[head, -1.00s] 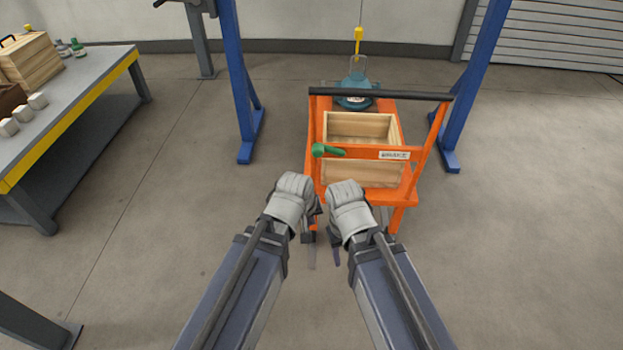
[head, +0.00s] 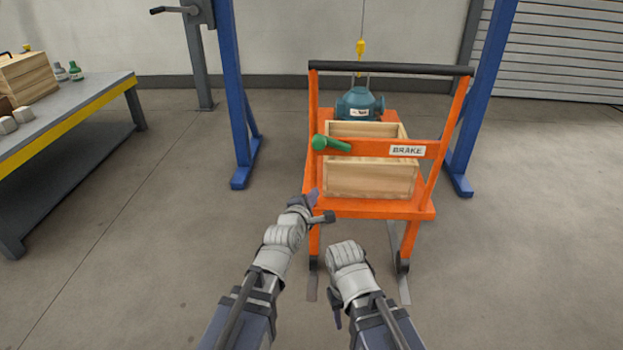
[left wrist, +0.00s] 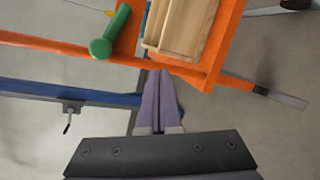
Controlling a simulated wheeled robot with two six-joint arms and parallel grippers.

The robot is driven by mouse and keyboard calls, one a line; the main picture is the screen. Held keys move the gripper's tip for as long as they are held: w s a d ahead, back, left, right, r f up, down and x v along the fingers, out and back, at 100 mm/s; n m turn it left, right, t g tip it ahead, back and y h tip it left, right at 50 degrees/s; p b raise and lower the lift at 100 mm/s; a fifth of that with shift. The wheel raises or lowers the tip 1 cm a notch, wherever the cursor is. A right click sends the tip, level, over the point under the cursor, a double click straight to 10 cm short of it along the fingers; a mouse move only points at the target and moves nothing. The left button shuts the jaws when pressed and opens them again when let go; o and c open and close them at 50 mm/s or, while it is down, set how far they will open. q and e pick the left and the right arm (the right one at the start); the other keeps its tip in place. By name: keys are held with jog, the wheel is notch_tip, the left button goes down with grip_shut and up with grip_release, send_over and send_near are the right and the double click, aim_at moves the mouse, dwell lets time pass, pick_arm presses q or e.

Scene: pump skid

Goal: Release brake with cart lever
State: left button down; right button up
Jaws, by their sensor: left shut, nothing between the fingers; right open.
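The orange cart (head: 370,208) stands ahead of me with a black push bar (head: 390,68) across its top. The lever points right and slightly down. My left gripper (head: 314,197) is shut and empty, below the lever and apart from it. In the left wrist view its purple fingers (left wrist: 158,105) are together, and the green lever (left wrist: 112,32) is at upper left. My right gripper (head: 336,318) is open, low in front of the cart, its fingers partly hidden.
A wooden crate (head: 370,180) and a teal pump (head: 357,105) are on the cart. A yellow hook (head: 360,48) hangs above the pump. Blue posts (head: 237,90) flank the cart. A workbench (head: 75,112) stands at left. The floor around the cart's front is clear.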

aim_at(332, 146)
pick_arm(q)
jog(key=a+n+t+b, duration=0.1)
jog(key=n+b, duration=0.1)
jog(key=n, duration=0.1)
jog(key=w+a+n+t+y+b, duration=0.1)
jog(key=n+t+b, duration=0.1)
jog(key=n+b, duration=0.1)
jog(key=a+n+t+y+b, duration=0.1)
jog(key=a+n+t+b, duration=0.1)
jog(key=n, duration=0.1)
jog(key=shift+w+a+f, duration=0.1)
jog(key=shift+w+f, duration=0.2)
pick_arm(e)
notch_tip(332, 146, down, 9)
jog(key=shift+f, duration=0.15)
pick_arm(q)
jog(key=shift+w, duration=0.1)
jog(key=w+d+r+p, duration=0.3)
jog(key=w+r+p, duration=0.1)
jog(key=w, duration=0.5)
jog(key=shift+w+r+p, duration=0.4)
jog(key=shift+r, duration=0.2)
pick_arm(e)
jog(key=shift+r, duration=2.6)
pick_arm(q)
jog(key=shift+r+m+p, duration=0.4)
jog(key=shift+p, duration=0.05)
pick_arm(e)
jog(key=shift+r, duration=0.5)
